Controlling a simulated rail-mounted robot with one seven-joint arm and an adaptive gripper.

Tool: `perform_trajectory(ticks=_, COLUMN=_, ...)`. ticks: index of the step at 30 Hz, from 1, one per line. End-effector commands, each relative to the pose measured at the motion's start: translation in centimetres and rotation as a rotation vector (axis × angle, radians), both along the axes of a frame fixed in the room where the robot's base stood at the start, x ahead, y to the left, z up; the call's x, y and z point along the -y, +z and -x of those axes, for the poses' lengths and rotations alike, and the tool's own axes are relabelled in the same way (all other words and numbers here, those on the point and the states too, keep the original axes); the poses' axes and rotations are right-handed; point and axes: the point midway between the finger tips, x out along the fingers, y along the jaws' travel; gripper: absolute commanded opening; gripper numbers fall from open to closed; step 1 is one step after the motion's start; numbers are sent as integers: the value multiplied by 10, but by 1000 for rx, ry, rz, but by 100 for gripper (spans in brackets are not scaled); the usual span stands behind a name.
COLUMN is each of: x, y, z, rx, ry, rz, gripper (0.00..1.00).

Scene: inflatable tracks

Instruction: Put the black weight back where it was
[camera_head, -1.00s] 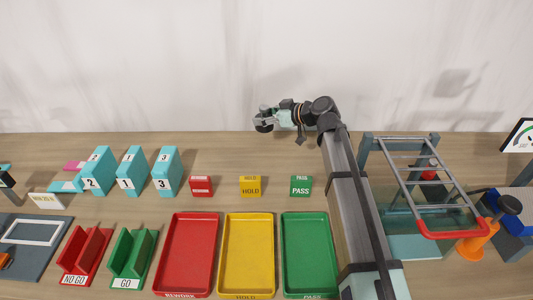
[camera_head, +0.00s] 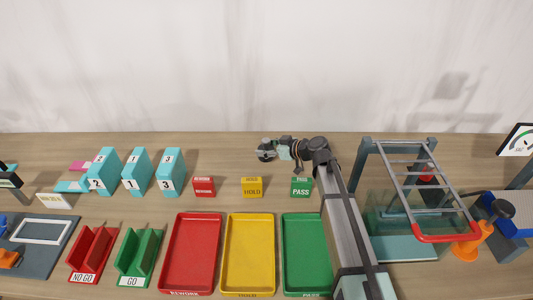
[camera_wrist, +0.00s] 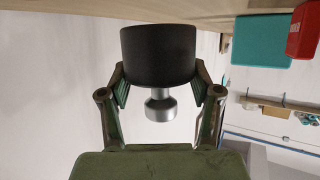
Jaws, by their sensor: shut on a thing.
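The black weight (camera_wrist: 158,52) is a dark cylinder with a silver knob on a short stem. It is held between the two fingers of my gripper (camera_wrist: 160,82) in the wrist view. In the head view my gripper (camera_head: 266,150) is at the back of the table, behind the yellow HOLD block, and looks to be above the surface. The weight is too small and dark there to tell clearly from the fingers. I cannot pick out the place where it stood before.
Teal numbered blocks (camera_head: 136,172) stand to the left. Small red (camera_head: 203,187), yellow HOLD (camera_head: 252,187) and green PASS (camera_head: 301,187) blocks stand behind red, yellow and green trays (camera_head: 248,292). A metal frame with a red bar (camera_head: 447,238) stands to the right.

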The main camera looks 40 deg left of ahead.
Motion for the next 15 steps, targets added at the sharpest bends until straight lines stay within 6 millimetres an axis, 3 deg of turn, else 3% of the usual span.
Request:
perform_trajectory(ticks=7, x=0, y=-24, z=0, rx=-3, ry=-1, rz=-3, gripper=0)
perform_trajectory(ticks=15, x=0, y=-28, z=0, rx=0, ry=0, rz=-3, gripper=0)
